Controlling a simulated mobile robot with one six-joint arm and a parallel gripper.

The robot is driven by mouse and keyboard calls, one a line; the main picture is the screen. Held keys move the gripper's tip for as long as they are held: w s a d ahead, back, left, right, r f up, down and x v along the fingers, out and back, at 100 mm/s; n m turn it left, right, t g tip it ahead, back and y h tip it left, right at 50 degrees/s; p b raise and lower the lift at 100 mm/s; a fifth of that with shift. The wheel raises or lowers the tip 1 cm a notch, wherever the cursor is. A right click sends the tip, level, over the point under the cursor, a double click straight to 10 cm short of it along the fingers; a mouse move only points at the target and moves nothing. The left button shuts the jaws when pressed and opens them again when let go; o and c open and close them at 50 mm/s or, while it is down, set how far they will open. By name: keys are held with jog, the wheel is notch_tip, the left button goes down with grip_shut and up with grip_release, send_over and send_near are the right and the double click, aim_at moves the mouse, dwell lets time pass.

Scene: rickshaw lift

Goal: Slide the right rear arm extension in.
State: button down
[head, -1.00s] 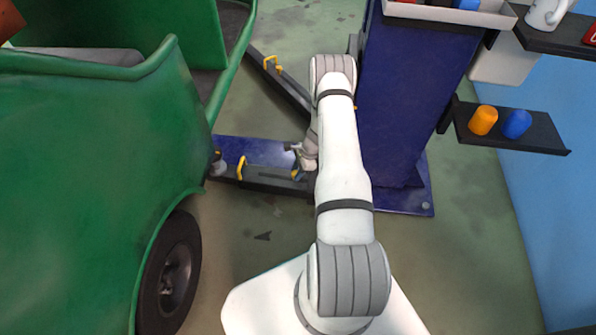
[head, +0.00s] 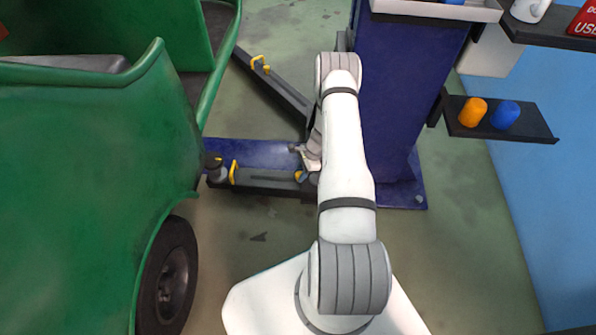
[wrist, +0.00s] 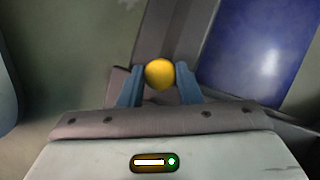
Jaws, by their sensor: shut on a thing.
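A dark grey lift arm (head: 265,180) lies low across the floor from the blue post towards the green rickshaw. It carries a yellow handle (head: 234,172) and, at its left end, a dark round pad (head: 213,170) near the rickshaw's edge. My gripper (head: 299,176) is at the arm's post-side part, partly hidden by my own arm. In the wrist view, my gripper's blue-grey fingers (wrist: 160,85) are shut on a round yellow knob (wrist: 160,73). I cannot tell from here how far the arm's extension is out.
A second lift arm (head: 282,88) with a yellow handle lies farther back. The blue post (head: 400,100) stands right of my arm, with a shelf (head: 530,128) beside it. The green rickshaw (head: 90,180) and its wheel (head: 172,275) fill the left. The near floor between is clear.

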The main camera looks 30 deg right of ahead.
jog(key=shift+s+d+f, duration=0.1)
jog(key=shift+d, duration=0.05)
jog(key=c, duration=1.4)
grip_release()
jog(key=o, duration=0.3)
jog(key=shift+w, duration=0.2)
notch_tip(320, 180, up, 10)
jog(key=p, duration=0.4)
